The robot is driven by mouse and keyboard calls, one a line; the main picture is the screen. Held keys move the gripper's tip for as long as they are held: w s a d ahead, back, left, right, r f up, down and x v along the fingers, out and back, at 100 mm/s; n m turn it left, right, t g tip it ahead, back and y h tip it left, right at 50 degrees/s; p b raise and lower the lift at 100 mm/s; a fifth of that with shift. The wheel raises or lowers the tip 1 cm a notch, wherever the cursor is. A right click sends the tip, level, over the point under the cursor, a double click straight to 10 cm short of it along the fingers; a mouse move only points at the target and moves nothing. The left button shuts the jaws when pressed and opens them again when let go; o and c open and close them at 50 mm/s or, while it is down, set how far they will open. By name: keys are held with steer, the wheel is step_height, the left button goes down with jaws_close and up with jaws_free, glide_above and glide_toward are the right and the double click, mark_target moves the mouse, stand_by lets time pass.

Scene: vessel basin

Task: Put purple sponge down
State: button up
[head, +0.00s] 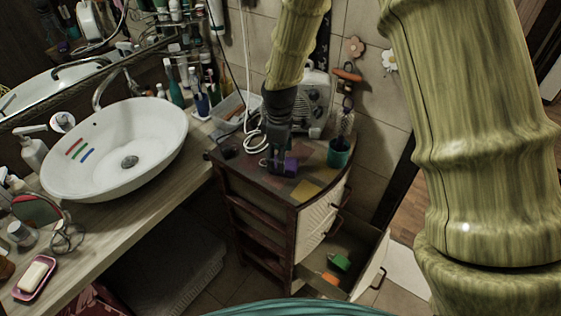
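The purple sponge (291,166) is at the lower end of my gripper (277,166), at the top of the small dark wooden cabinet (255,175). Purple shows on both sides of the dark fingers, which look closed around the sponge. The fingers hide its middle. My gripper points down over the front left part of the cabinet top. I cannot tell whether the sponge's underside touches the top.
A teal cup (339,153) stands right of my gripper, and a grey-white appliance (312,100) stands behind. A yellow square patch (305,190) shows on the cabinet top. The lower drawer (345,262) is open, with green (340,262) and orange (330,278) items inside. A white basin (120,145) is left.

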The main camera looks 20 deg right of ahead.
step_height(320, 180, up, 9)
steer(key=b, duration=0.2)
steer(key=shift+b, duration=0.4)
steer(key=shift+r, duration=0.15)
